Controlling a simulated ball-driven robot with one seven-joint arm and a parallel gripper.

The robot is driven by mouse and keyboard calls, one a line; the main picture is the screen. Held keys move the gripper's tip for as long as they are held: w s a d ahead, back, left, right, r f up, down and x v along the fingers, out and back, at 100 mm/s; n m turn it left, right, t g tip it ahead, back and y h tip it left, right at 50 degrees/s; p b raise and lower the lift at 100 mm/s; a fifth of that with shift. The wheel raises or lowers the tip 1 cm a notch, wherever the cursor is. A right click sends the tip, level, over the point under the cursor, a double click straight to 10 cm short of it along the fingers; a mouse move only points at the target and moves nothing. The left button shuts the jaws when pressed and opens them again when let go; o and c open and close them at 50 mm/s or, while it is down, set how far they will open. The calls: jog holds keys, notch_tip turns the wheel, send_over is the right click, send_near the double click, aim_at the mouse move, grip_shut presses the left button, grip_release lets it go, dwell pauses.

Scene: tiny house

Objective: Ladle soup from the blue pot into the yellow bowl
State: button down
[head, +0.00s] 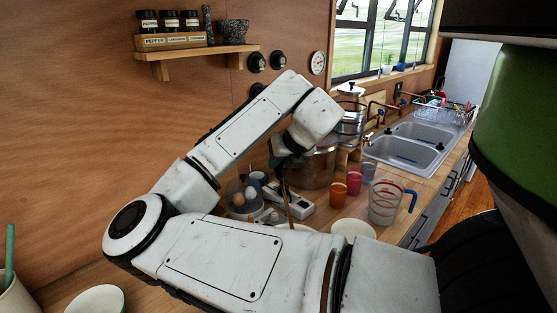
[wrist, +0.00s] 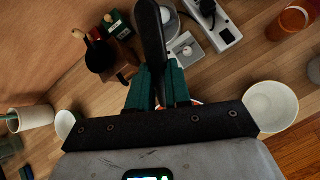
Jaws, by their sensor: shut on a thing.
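My gripper (head: 284,160) is above the counter in the head view, mostly seen from behind my arm. In the wrist view its green fingers (wrist: 157,88) are shut on a long dark handle (wrist: 151,45). I cannot make out a blue pot or a yellow bowl in either view. A white bowl (wrist: 271,108) lies right of my gripper in the wrist view.
A large steel pot (head: 312,168) stands behind my gripper. Orange and pink cups (head: 338,192) and a clear measuring jug (head: 383,207) stand to the right. A sink (head: 410,143) lies beyond.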

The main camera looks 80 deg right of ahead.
jog(key=shift+w+d+f+g+y+b, duration=0.45)
jog(key=shift+d+f+y+b, duration=0.45)
jog(key=shift+f, duration=2.45)
jog(key=shift+w+d+f+g+y+b, duration=0.55)
jog(key=shift+f+b, duration=0.55)
jog(key=shift+f, duration=2.25)
notch_tip(320, 180, up, 10)
jog(key=p, duration=1)
jog(key=shift+d+r, duration=0.25)
jog(key=shift+d, duration=0.2)
